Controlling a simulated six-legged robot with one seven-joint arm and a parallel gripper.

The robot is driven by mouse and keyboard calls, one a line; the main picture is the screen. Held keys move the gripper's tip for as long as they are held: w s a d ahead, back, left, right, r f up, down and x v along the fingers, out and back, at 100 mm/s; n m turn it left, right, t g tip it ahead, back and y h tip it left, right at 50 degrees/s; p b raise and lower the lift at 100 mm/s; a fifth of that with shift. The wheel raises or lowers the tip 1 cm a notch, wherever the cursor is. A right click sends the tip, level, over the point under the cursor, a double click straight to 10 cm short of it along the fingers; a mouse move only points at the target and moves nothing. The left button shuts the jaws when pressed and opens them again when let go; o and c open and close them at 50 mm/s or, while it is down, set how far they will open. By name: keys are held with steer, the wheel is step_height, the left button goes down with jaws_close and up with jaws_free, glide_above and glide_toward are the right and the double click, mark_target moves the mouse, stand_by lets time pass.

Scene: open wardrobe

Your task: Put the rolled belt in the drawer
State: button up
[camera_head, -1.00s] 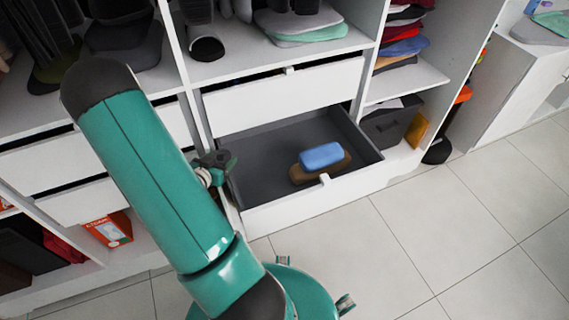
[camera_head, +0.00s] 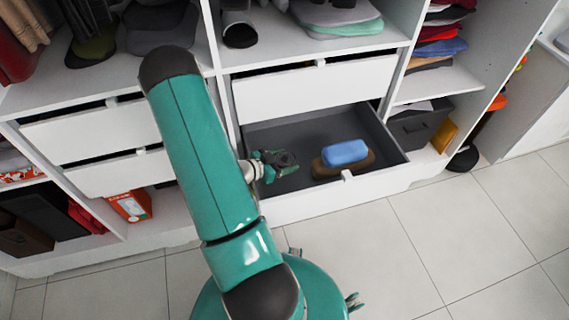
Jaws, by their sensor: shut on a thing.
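The open drawer (camera_head: 381,172) is pulled out low in the wardrobe, with a dark grey inside and a white front. My gripper (camera_head: 278,164) is over the left part of the drawer, shut on a small dark thing that looks like the rolled belt (camera_head: 285,158). The belt is small and partly hidden by the fingers. I cannot tell its height above the drawer floor.
A blue case (camera_head: 345,152) lies on a brown item (camera_head: 324,172) in the drawer, right of my gripper. A shut white drawer (camera_head: 315,88) is just above. A dark grey box (camera_head: 415,125) stands to the right. Bare drawer floor shows behind the blue case.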

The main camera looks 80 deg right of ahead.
steer(key=shift+f, duration=0.9)
steer(key=shift+f, duration=0.25)
steer(key=shift+a+f, duration=0.1)
